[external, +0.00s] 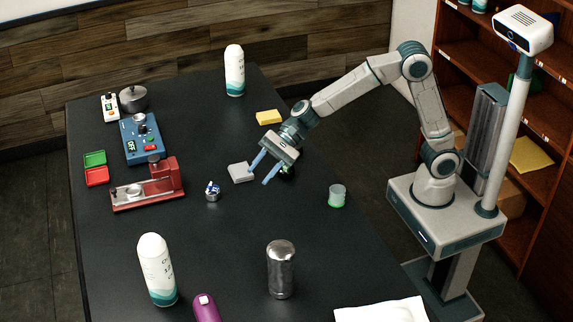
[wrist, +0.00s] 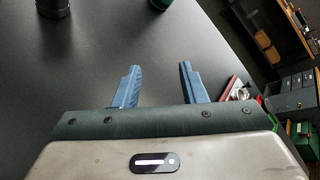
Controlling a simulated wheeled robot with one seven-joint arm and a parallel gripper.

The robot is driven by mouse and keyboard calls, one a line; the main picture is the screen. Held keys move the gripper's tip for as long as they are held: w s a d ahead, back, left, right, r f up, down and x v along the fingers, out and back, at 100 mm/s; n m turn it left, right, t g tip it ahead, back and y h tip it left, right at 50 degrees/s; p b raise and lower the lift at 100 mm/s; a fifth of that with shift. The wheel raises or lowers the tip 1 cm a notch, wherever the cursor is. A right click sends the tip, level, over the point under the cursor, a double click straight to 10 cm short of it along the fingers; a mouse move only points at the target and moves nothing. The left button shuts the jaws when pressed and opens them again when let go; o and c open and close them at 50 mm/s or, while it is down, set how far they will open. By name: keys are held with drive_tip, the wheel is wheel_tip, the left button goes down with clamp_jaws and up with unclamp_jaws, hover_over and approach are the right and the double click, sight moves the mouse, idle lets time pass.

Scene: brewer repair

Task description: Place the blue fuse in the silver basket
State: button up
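A small silver basket (external: 212,196) stands on the dark table, right of the red machine. A small blue and white piece (external: 212,187), which looks like the blue fuse, sits at its top; the picture is too small to tell how deep it is. My gripper (external: 258,177) is open above the table, right of the basket and apart from it. In the wrist view my gripper (wrist: 159,68) shows two blue fingers spread apart with nothing between them. I cannot make out the basket or the fuse in the wrist view.
A pale block (external: 238,173) lies beside my fingers, and a dark round item (external: 287,173) is partly hidden behind them. The red machine (external: 163,183) and blue box (external: 141,142) stand left. A green-based cup (external: 337,195), metal canister (external: 281,269) and white bottle (external: 157,268) stand around.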

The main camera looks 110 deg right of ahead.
drive_tip(key=s+a+r+n+g+y, duration=0.1)
drive_tip(key=s+a+n+g, duration=0.1)
drive_tip(key=s+a+n, duration=0.3)
drive_tip(key=s+a+n+g, duration=0.1)
drive_tip(key=s+a+n, duration=0.25)
drive_tip(key=s, duration=0.35)
drive_tip(key=s+d+f+n+g+h, duration=0.1)
drive_tip(key=s+f+n+g+h, duration=0.1)
drive_tip(key=s+n, duration=0.5)
drive_tip(key=s+d+f+n+g+h, duration=0.2)
drive_tip(key=s+n+h, duration=0.2)
drive_tip(key=s, duration=1.3)
drive_tip(key=n, duration=0.3)
drive_tip(key=shift+s+d+f+n+g, duration=0.2)
drive_tip(key=shift+d+n+g, duration=0.05)
drive_tip(key=shift+n+g, duration=0.15)
